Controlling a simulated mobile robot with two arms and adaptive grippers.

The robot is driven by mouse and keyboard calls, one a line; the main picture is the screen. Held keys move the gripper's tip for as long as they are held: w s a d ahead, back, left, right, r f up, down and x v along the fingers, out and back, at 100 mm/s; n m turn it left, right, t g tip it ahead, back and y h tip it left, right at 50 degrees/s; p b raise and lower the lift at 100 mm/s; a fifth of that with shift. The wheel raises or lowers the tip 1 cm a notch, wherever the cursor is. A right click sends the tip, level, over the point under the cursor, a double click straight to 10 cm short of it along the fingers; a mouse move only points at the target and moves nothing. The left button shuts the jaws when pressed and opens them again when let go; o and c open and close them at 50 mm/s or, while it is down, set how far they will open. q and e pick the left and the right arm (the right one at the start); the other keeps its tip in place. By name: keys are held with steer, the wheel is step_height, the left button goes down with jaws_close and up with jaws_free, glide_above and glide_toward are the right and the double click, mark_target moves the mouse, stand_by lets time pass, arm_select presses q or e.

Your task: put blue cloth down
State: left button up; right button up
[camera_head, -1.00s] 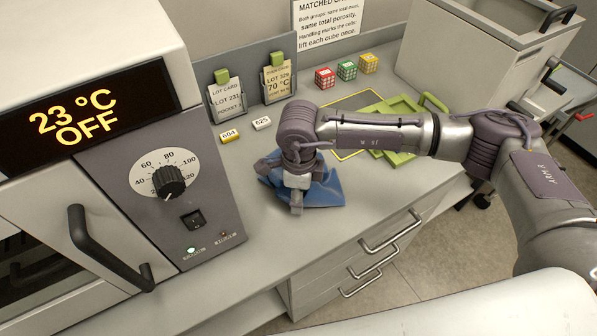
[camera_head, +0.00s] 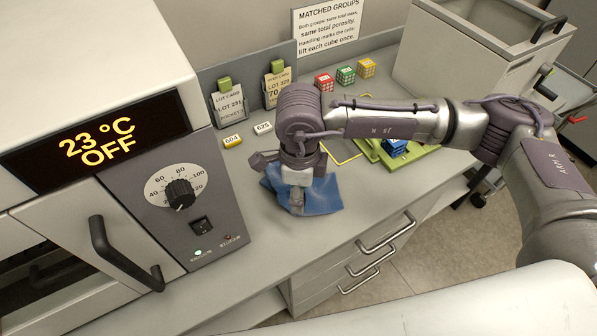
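The blue cloth (camera_head: 322,195) lies crumpled and spread on the grey counter, in front of the small number tags. My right gripper (camera_head: 288,188), whose arm comes in from the right, points down over the cloth's left part and hides some of it. Its fingers look spread apart, one out to the left and one down near the cloth. Whether a fingertip still touches the cloth is hard to tell. My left gripper is not in view.
An oven (camera_head: 85,75) reading 23 °C OFF stands left. Red, green and yellow cubes (camera_head: 345,75) sit at the back. A green tray (camera_head: 425,152) with a blue cube (camera_head: 396,145) is partly behind my arm. A grey bin (camera_head: 470,60) stands back right. The counter's front is clear.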

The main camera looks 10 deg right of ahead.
mark_target(305, 205)
steer(key=shift+s+r, duration=0.15)
steer(key=shift+r, duration=0.15)
steer(key=shift+w+f, duration=0.15)
steer(key=shift+w, duration=0.05)
steer(key=c, duration=0.4)
steer(key=w+f, duration=0.1)
steer(key=w+d, duration=0.1)
steer(key=w+d+f, duration=0.1)
steer(key=w, duration=0.1)
steer(key=shift+f, duration=0.35)
jaws_close()
steer(key=shift+w+d+f, duration=0.15)
steer(key=shift+w+f, duration=0.05)
steer(key=shift+f, duration=1.35)
steer(key=shift+f, duration=0.1)
step_height(305, 205, down, 5)
steer(key=b, duration=0.5)
steer(key=shift+r, duration=0.2)
